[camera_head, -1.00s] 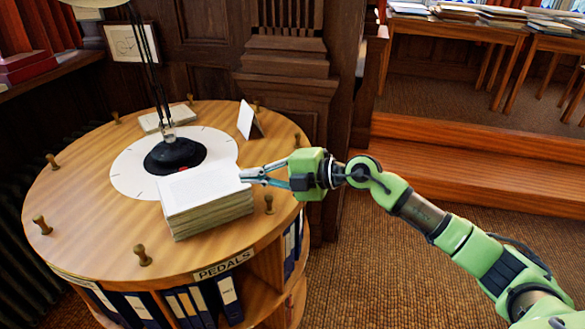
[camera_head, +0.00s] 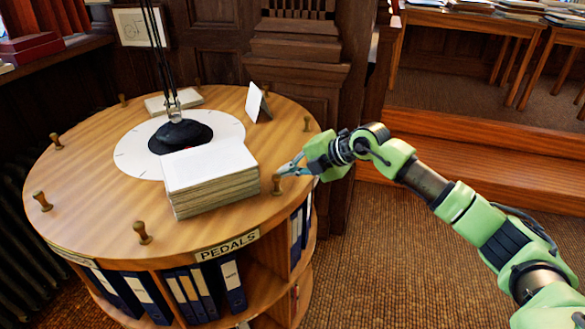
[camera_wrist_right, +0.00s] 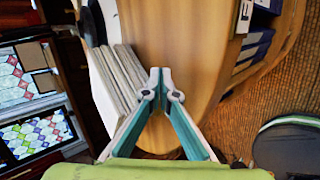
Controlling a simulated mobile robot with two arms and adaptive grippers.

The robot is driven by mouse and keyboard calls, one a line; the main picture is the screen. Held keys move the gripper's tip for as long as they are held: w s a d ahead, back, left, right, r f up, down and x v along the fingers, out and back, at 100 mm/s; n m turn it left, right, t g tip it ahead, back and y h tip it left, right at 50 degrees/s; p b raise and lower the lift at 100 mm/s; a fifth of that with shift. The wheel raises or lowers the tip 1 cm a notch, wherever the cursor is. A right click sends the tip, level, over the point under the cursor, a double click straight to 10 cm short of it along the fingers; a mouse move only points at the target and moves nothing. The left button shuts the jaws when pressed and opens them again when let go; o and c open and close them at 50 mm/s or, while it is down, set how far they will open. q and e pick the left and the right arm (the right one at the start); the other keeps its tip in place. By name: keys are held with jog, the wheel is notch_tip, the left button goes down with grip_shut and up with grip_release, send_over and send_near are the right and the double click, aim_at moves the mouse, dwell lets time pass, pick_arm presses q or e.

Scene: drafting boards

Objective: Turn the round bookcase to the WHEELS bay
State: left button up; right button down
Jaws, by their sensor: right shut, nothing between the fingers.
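The round bookcase (camera_head: 95,215) has a light wooden top ringed by several small knobs. A label reading PEDALS (camera_head: 227,245) is on its front rim, above binders. Another front-left label (camera_head: 72,257) is too small to read, and I cannot make out WHEELS. My right gripper (camera_head: 284,169) is shut and empty over the top's right edge, close to a knob (camera_head: 277,184); I cannot tell whether they touch. In the right wrist view, the shut fingertips (camera_wrist_right: 160,80) are above the wooden top (camera_wrist_right: 180,35). My left gripper is not in view.
A thick paper stack (camera_head: 212,182) lies on the top, left of my gripper. A lamp base (camera_head: 180,136) stands on a white disc (camera_head: 138,152). A small card (camera_head: 255,103) stands behind. Wooden steps (camera_head: 480,160) are at the right. Carpet (camera_head: 400,240) in front is clear.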

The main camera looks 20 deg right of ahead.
jog(key=shift+d+f, duration=0.1)
jog(key=shift+f, duration=0.55)
